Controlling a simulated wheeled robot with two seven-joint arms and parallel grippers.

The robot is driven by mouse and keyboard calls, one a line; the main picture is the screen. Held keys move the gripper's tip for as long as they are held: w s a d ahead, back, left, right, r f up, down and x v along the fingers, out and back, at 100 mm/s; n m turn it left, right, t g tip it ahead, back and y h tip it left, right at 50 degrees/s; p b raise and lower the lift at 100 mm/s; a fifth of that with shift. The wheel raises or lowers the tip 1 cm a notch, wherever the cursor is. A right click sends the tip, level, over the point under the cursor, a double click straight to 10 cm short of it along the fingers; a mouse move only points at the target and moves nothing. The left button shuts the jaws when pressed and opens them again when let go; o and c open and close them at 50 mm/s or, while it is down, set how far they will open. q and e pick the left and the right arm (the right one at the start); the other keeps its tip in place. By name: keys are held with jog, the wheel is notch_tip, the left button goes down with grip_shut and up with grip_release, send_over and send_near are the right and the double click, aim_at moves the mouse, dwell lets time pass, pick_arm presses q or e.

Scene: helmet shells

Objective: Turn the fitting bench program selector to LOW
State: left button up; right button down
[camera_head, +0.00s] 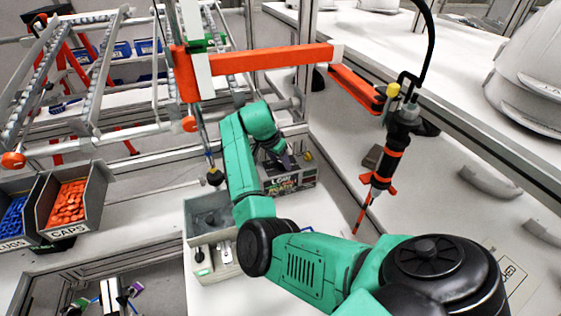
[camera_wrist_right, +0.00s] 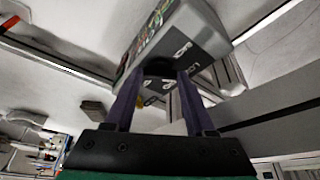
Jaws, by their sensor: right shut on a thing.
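The fitting bench program selector is a grey box (camera_head: 302,180) with a dark, lettered front panel, standing on the bench beyond my right forearm. In the right wrist view the box (camera_wrist_right: 196,38) fills the upper middle, with white lettering near a dark round knob (camera_wrist_right: 160,66). My right gripper (camera_head: 284,160) reaches the box from above left. Its two purple fingers (camera_wrist_right: 160,78) are shut on the knob, one on each side. The knob's pointer and its setting are hidden by the fingers. My left gripper is not in view.
A grey tray (camera_head: 197,240) with small parts stands in front of the selector. An orange-banded screwdriver (camera_head: 391,150) hangs from an orange arm (camera_head: 270,58) to the right. Bins of orange caps (camera_head: 68,203) and blue plugs (camera_head: 14,222) are at left. White helmet shells (camera_head: 530,75) stand at right.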

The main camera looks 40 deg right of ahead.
jog(key=shift+w+m+g, duration=0.15)
jog(key=shift+m+g, duration=0.25)
jog(key=shift+m, duration=0.7)
jog(key=shift+r, duration=0.1)
jog(key=shift+c, duration=1.2)
grip_release()
